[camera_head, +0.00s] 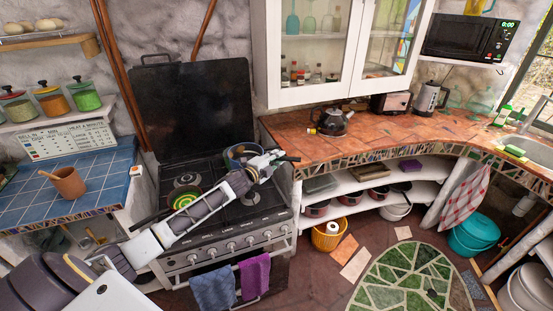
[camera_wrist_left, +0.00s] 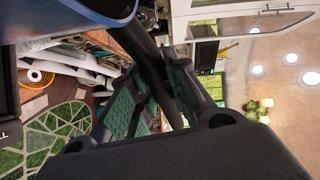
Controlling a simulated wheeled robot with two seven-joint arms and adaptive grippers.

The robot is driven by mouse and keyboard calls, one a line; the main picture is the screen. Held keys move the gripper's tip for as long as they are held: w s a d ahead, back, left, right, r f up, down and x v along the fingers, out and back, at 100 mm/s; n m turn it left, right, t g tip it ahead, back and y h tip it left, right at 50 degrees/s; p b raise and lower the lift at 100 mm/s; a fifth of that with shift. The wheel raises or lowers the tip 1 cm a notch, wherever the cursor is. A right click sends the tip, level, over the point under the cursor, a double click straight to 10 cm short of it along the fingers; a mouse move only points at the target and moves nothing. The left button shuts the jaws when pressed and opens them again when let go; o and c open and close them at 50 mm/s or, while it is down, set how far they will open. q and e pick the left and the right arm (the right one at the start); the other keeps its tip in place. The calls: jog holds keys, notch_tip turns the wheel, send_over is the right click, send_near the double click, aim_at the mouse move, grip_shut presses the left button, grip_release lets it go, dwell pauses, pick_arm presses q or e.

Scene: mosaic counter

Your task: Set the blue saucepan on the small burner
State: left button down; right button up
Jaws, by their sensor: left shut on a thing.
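The blue saucepan (camera_head: 229,158) is at the back right of the stove top in the head view, partly hidden behind my left gripper (camera_head: 272,162). I cannot tell whether it touches the stove. In the left wrist view the saucepan (camera_wrist_left: 70,18) fills the upper left, and its dark handle (camera_wrist_left: 146,55) runs down between the fingers of my left gripper (camera_wrist_left: 155,95). The gripper is shut on this handle. A burner (camera_head: 250,199) at the front right shows under my arm. My right gripper is in neither view.
A green and yellow pan (camera_head: 183,199) sits on the left of the black stove (camera_head: 230,224). The stove's raised lid (camera_head: 200,105) stands behind. To the right, the tiled counter (camera_head: 380,135) holds a kettle (camera_head: 332,121). Blue and purple towels hang in front.

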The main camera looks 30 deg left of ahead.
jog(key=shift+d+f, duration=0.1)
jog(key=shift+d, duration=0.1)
pick_arm(q)
jog(key=shift+f+b, duration=0.2)
jog(key=shift+b, duration=0.1)
notch_tip(320, 180, down, 15)
jog(key=b, duration=1.1)
jog(key=shift+r, duration=0.2)
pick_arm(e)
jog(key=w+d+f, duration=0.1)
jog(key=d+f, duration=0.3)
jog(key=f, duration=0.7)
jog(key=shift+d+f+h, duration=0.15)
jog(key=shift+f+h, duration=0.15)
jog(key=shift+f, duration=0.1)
